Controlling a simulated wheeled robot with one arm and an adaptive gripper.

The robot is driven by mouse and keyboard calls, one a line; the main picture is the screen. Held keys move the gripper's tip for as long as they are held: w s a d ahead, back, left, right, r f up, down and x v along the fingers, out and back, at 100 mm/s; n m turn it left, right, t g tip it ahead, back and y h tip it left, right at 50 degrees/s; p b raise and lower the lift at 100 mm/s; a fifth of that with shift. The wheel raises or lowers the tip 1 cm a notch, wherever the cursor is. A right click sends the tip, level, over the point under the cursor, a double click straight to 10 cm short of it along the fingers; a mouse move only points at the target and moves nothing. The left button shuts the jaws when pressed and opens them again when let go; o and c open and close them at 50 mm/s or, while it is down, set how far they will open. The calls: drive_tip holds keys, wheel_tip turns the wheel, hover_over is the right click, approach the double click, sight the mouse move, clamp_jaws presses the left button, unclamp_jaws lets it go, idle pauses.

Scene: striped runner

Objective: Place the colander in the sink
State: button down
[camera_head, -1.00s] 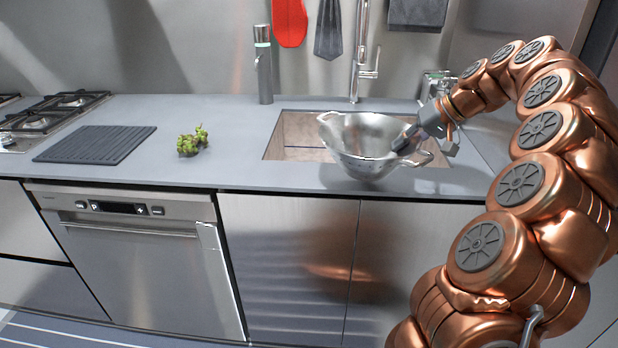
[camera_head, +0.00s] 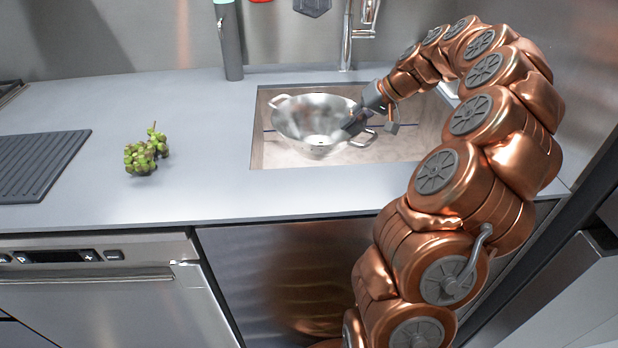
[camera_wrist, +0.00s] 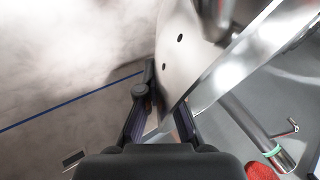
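The colander (camera_head: 305,122) is a shiny metal bowl with holes and looped handles. It is upright within the opening of the sink (camera_head: 262,155), towards the left of the basin. I cannot tell whether its base touches the sink floor. My gripper (camera_head: 367,122) reaches in from the right and is shut on the colander's right rim, one finger inside the bowl and one outside. In the wrist view the colander wall (camera_wrist: 178,62) runs between the dark fingers of my gripper (camera_wrist: 160,112), with the sink floor behind.
A tall faucet (camera_head: 347,40) stands behind the sink, and a grey cylindrical dispenser (camera_head: 229,42) stands left of it. A wall closes the right side.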

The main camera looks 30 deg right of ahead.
drive_tip(key=f, duration=0.3)
drive_tip(key=shift+w+a, duration=0.1)
drive_tip(key=shift+w, duration=0.3)
drive_tip(key=shift+f, duration=4.6)
drive_tip(key=shift+f+b, duration=0.2)
drive_tip(key=shift+b, duration=0.1)
drive_tip(key=c, duration=1.3)
unclamp_jaws()
drive_tip(key=shift+r, duration=0.1)
drive_tip(key=shift+r, duration=0.2)
drive_tip(key=v, duration=1.2)
drive_tip(key=shift+f, duration=0.1)
